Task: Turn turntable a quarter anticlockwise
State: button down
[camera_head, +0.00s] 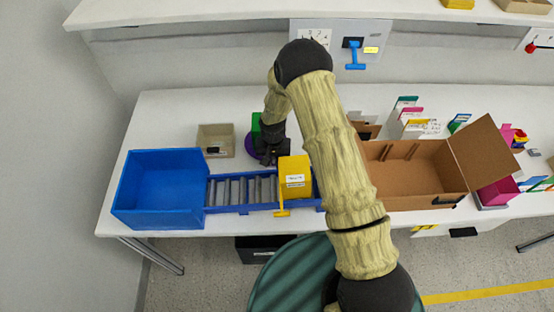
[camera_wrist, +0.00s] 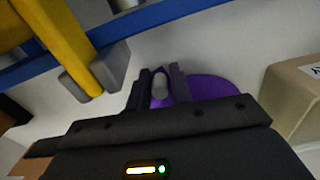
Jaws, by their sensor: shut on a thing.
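The turntable is a purple disc (camera_head: 251,146) on the white table, mostly hidden behind my gripper in the head view. In the wrist view the purple disc (camera_wrist: 212,89) shows behind and to the right of the fingers. My gripper (camera_head: 270,160) is low at the disc's near right side. In the wrist view my gripper (camera_wrist: 159,86) is shut on a small grey upright peg (camera_wrist: 159,90) at the disc's left edge. How the peg joins the disc is hidden. A green block (camera_head: 255,122) stands at the back of the disc; its base is hidden.
A beige bin (camera_head: 216,140) stands left of the disc. In front are a blue bin (camera_head: 165,180), a roller track (camera_head: 240,190) and a yellow box (camera_head: 295,165) close to my gripper. An open cardboard box (camera_head: 415,190) is at right. Bare table lies behind the beige bin.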

jog(key=shift+w+r, duration=0.1)
jog(key=shift+w, duration=0.1)
jog(key=c, duration=1.4)
grip_release()
jog(key=shift+r, duration=0.1)
notch_tip(320, 180, up, 17)
jog(key=b, duration=0.3)
jog(key=shift+s, duration=0.1)
jog(key=shift+c, duration=0.3)
